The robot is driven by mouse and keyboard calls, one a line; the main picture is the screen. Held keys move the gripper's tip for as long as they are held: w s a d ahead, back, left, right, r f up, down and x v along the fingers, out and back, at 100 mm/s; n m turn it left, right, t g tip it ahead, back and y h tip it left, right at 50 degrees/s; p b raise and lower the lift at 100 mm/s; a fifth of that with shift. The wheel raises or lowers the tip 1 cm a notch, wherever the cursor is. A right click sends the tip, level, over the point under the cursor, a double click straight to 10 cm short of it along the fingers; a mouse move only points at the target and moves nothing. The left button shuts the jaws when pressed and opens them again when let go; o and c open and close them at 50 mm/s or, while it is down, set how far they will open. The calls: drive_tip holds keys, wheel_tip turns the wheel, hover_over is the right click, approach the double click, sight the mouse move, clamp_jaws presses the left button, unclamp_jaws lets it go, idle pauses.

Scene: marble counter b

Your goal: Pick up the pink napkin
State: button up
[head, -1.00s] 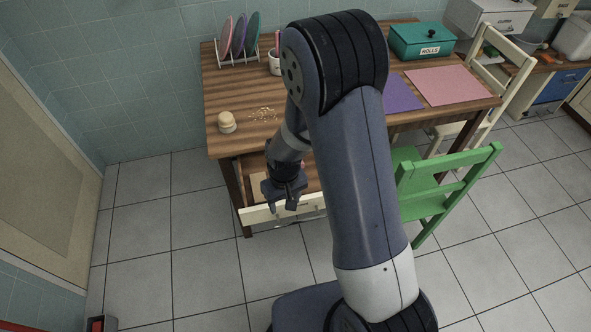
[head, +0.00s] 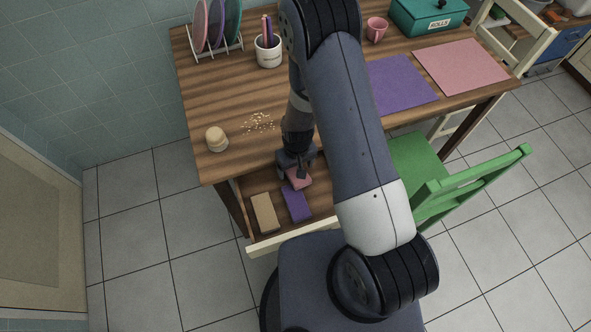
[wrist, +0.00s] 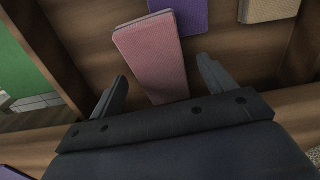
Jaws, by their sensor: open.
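The pink napkin (wrist: 152,58) lies folded in the open drawer (head: 322,208) of the wooden table. In the head view the pink napkin (head: 299,179) is partly hidden by my gripper (head: 294,173). In the wrist view my gripper (wrist: 163,88) is open, with its two fingers apart and the near end of the napkin between and beyond them. The fingers do not appear to touch it. A purple napkin (head: 297,203) and a beige napkin (head: 264,213) lie beside it in the drawer.
A green chair (head: 420,170) stands right of the drawer.

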drive_tip(key=shift+f, duration=0.55)
drive_tip(key=c, duration=1.1)
drive_tip(key=shift+c, duration=0.2)
drive_tip(key=shift+s+r, duration=0.1)
drive_tip(key=shift+r, duration=0.05)
